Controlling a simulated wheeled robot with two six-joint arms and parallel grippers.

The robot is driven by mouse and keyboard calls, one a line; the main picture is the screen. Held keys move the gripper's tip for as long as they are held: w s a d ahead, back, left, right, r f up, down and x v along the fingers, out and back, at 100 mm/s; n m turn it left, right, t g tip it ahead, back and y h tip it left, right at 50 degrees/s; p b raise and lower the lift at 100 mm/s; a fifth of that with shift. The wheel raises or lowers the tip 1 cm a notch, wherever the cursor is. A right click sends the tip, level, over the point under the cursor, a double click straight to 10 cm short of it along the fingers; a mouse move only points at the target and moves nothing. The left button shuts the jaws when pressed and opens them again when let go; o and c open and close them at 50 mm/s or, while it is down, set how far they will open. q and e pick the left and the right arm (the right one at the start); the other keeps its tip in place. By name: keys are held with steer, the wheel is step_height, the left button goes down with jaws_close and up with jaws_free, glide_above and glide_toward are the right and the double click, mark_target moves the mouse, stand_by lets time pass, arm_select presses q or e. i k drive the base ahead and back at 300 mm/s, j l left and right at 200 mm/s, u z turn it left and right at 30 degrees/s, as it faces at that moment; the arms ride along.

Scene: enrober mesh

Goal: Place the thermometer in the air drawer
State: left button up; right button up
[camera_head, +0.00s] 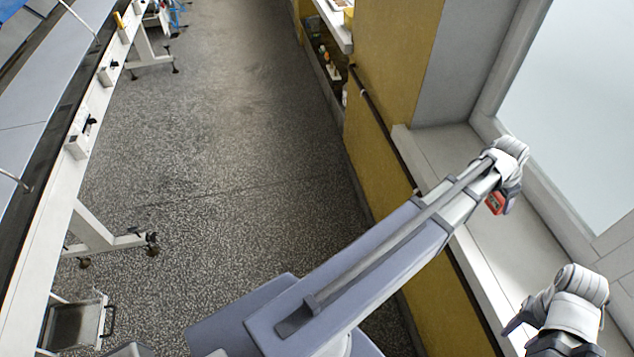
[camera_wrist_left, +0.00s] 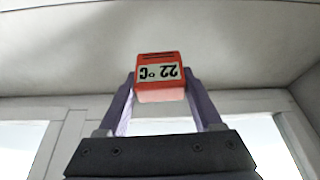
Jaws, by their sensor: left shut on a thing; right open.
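The thermometer is a small red box (camera_wrist_left: 160,92) with a display reading 22 °C, upside down in the left wrist view. It sits between the two fingertips of my left gripper (camera_wrist_left: 160,76), which is shut on it. In the head view the red thermometer (camera_head: 494,203) shows beside my left gripper (camera_head: 503,194), above the window sill, partly hidden by the arm. My right gripper (camera_head: 549,338) is open at the lower right, partly cut off by the frame edge. I cannot pick out the air drawer for certain.
A long machine (camera_head: 40,215) on white legs runs along the left, with a grey box (camera_head: 75,325) with a handle below it. A yellow wall (camera_head: 390,60) and pale window sill (camera_head: 505,255) stand on the right. The speckled floor (camera_head: 230,130) between is clear.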

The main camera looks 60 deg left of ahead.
mark_target(75, 321)
steer(key=j+u, duration=0.15)
steer(key=u, duration=2.55)
steer(key=i+u, duration=0.1)
steer(key=u, duration=0.3)
steer(key=i+l+u, duration=0.1)
steer(key=u, duration=0.3)
steer(key=i+l+u, duration=0.1)
steer(key=u, duration=0.3)
steer(key=l+u, duration=0.15)
steer(key=u, duration=0.25)
steer(key=i+l+u, duration=0.1)
steer(key=u, duration=0.2)
steer(key=l+u, duration=0.55)
steer(key=i+l+u, duration=0.1)
steer(key=l+u, duration=0.15)
steer(key=l, duration=1.5)
